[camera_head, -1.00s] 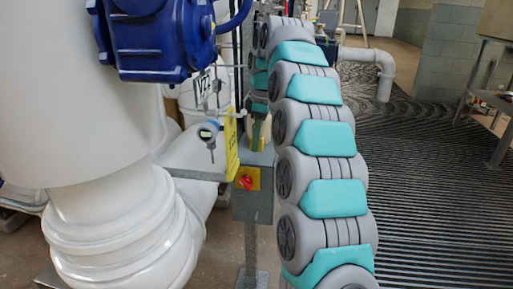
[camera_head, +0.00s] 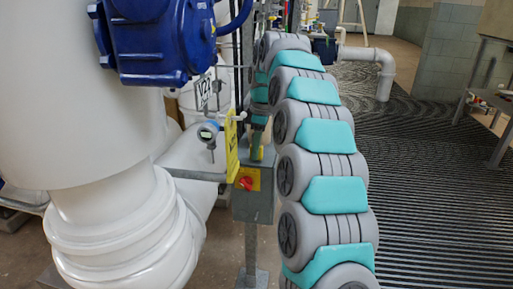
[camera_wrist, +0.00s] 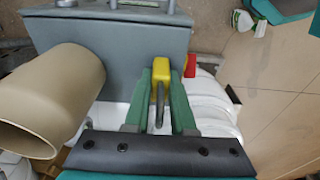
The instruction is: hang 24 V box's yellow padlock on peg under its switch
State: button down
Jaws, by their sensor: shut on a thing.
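The grey 24 V box (camera_head: 262,207) stands on a post in the head view. A red rotary switch (camera_head: 246,183) on a yellow plate is on its front. My gripper (camera_head: 257,150) is at the box's top, its fingertips small and partly hidden there. In the wrist view my gripper (camera_wrist: 161,75) has its green fingers shut on the yellow padlock (camera_wrist: 160,67), whose dark shackle extends toward the palm. The grey box (camera_wrist: 115,40) is beyond it, apparently apart. A small red part (camera_wrist: 190,66), likely the switch, lies just right of the padlock. I cannot make out the peg.
A yellow tag (camera_head: 231,150) hangs left of the box, near a small gauge (camera_head: 208,133) on the white pipework (camera_head: 120,215). A blue actuator (camera_head: 155,40) is above. A beige cylinder (camera_wrist: 50,100) is close left of my gripper. The ribbed floor (camera_head: 430,200) at right is open.

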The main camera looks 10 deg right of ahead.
jog(key=shift+f, duration=0.1)
jog(key=shift+f, duration=0.1)
jog(key=c, duration=0.8)
grip_release()
jog(key=shift+o, duration=0.2)
jog(key=shift+b, duration=0.35)
